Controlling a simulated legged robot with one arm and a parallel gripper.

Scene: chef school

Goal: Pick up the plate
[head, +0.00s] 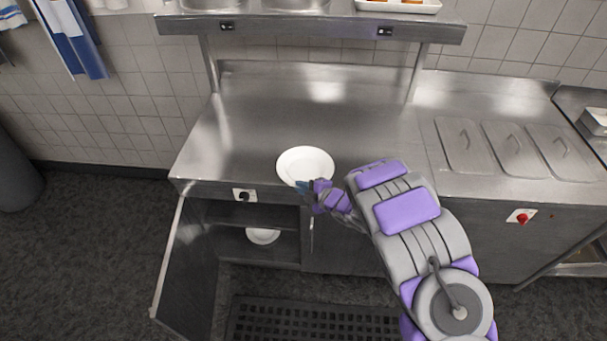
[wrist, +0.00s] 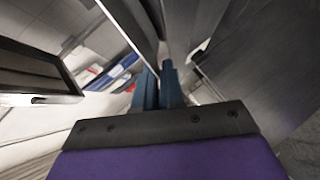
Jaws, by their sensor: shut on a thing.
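A white round plate (head: 305,162) is at the front edge of the steel counter in the head view. My gripper (head: 302,187) is at the plate's near rim, its blue fingers shut on that rim. I cannot tell whether the plate rests on the counter or is held slightly above it. In the wrist view my blue fingers (wrist: 158,86) are close together and point away from the camera; the plate is hard to make out there. A second white plate (head: 262,236) lies on a shelf inside the open cabinet below the counter.
The steel counter (head: 260,115) is clear behind the plate. An overhead shelf (head: 310,27) runs above it. A cabinet door (head: 185,255) hangs open at the left. Lidded bins (head: 515,150) are on the right. A black grated mat (head: 300,318) lies on the floor.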

